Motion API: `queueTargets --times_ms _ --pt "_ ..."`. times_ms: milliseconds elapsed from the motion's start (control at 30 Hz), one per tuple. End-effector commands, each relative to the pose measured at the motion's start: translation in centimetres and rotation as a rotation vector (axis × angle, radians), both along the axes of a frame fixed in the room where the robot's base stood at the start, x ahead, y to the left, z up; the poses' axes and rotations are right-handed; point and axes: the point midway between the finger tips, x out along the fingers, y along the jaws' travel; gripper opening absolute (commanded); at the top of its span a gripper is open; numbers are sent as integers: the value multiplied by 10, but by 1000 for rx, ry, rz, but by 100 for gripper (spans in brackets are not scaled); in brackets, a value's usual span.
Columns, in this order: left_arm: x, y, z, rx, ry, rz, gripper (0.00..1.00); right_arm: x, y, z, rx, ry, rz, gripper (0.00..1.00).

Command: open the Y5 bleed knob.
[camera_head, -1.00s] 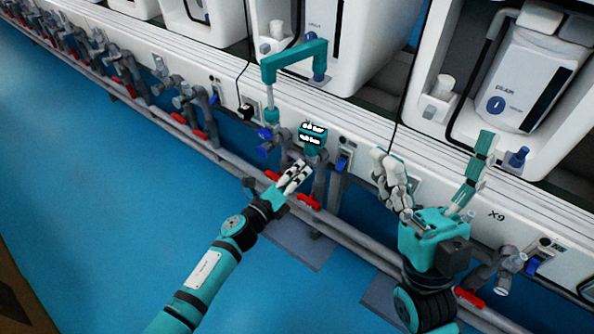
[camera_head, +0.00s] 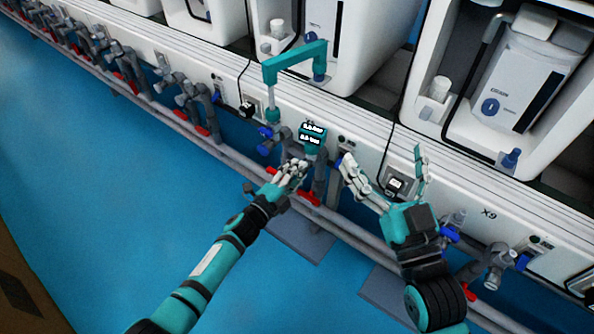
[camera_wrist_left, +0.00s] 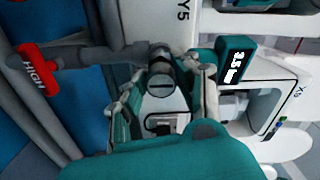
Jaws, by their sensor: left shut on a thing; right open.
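The Y5 label (camera_wrist_left: 183,12) shows on the white panel in the left wrist view. Below it, a grey round knob (camera_wrist_left: 160,78) with a slot on its end sits on a pipe fitting between the fingers of my left gripper (camera_wrist_left: 165,100). In the head view my left gripper (camera_head: 292,172) is at the fitting just below the teal gauge (camera_head: 312,138), its fingers hiding the knob. It is shut on the knob. My right gripper (camera_head: 388,172) is open and empty, spread in front of the panel to the right.
A red HIGH handle (camera_wrist_left: 38,80) sits on the pipe beside the knob. The teal gauge (camera_wrist_left: 234,73) stands close to my left fingers.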

Motion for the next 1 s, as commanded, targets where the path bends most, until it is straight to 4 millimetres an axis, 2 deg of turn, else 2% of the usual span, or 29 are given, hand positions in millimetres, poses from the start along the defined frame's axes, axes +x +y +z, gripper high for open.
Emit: queueTargets --times_ms 533,567,700,1000 --pt "0 1 -2 -18 17 1 0 1 -1 -5 -8 28 -2 100" --pt "0 1 -2 -17 17 1 34 1 -1 -5 -8 28 -2 100" --pt "0 1 -1 -18 16 1 52 1 -1 -5 -8 28 -2 100" --pt "-1 1 -1 -18 15 1 54 1 0 -5 -7 29 0 100"
